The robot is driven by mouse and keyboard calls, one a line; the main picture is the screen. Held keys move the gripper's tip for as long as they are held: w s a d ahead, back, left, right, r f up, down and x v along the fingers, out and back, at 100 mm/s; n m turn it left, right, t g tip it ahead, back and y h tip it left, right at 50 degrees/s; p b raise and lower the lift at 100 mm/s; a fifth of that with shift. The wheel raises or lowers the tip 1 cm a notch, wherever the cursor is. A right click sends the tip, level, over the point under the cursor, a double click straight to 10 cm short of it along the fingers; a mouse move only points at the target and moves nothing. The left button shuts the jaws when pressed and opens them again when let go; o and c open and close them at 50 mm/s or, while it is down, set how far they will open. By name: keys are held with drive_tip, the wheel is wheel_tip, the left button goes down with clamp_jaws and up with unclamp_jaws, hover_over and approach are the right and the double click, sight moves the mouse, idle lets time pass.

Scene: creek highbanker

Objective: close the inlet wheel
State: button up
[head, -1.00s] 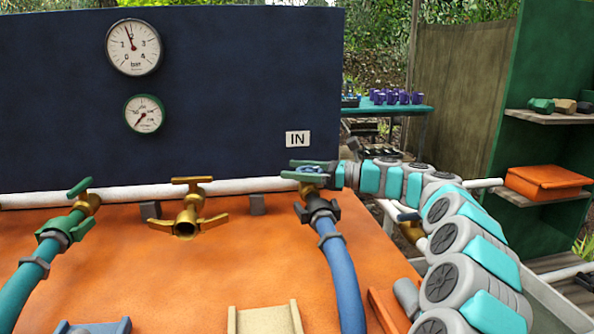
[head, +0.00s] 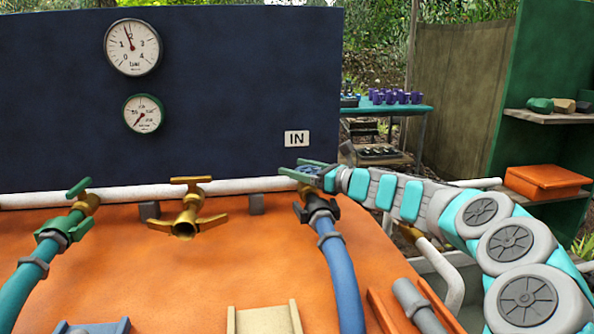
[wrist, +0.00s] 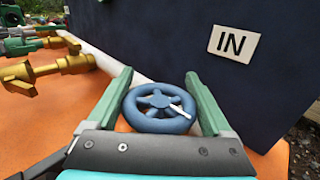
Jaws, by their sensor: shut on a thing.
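The inlet wheel is a small blue spoked handwheel (wrist: 158,107) with a pale mark on one spoke, below the white IN sign (wrist: 233,42). In the head view the wheel (head: 303,174) sits above a dark coupling on a blue hose (head: 340,270), partly hidden by my fingers. My gripper (wrist: 160,100) has its two green fingers on either side of the wheel's rim, shut on it. In the head view my gripper (head: 312,170) reaches the wheel from the right.
A brass tap (head: 187,215) and a green-handled valve (head: 78,210) with a teal hose stand left on the orange deck (head: 180,275). Two gauges hang on the dark blue panel (head: 230,90). Shelves with an orange case (head: 545,181) stand at right.

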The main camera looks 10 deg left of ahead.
sight(302, 166)
drive_tip(key=m+t+h+b, duration=0.2)
drive_tip(key=shift+w+d+f+t, duration=0.1)
drive_tip(key=shift+w+t, duration=0.05)
drive_tip(key=shift+t, duration=0.25)
drive_tip(key=shift+w+d+m+t+h+b, duration=0.15)
drive_tip(key=shift+m+t+h+b, duration=0.5)
drive_tip(key=shift+m+t+h, duration=0.05)
drive_tip(key=o, duration=1.1)
drive_tip(key=shift+o, duration=0.2)
drive_tip(key=shift+w+d+r+p, duration=0.1)
drive_tip(key=shift+r+p, duration=0.4)
drive_tip(key=shift+r, duration=1.2)
drive_tip(key=shift+s+r, duration=0.2)
drive_tip(key=shift+s, duration=0.05)
drive_tip(key=s+d, duration=0.1)
drive_tip(key=s, duration=0.4)
drive_tip(key=s+d+r, duration=0.1)
drive_tip(key=s+d, duration=0.1)
drive_tip(key=s, duration=0.3)
drive_tip(key=s+d, duration=0.1)
drive_tip(key=s, duration=0.4)
drive_tip(key=shift+d+r+b, duration=0.2)
drive_tip(key=shift+d+b, duration=0.05)
drive_tip(key=shift+b, duration=0.15)
drive_tip(key=shift+w, duration=0.1)
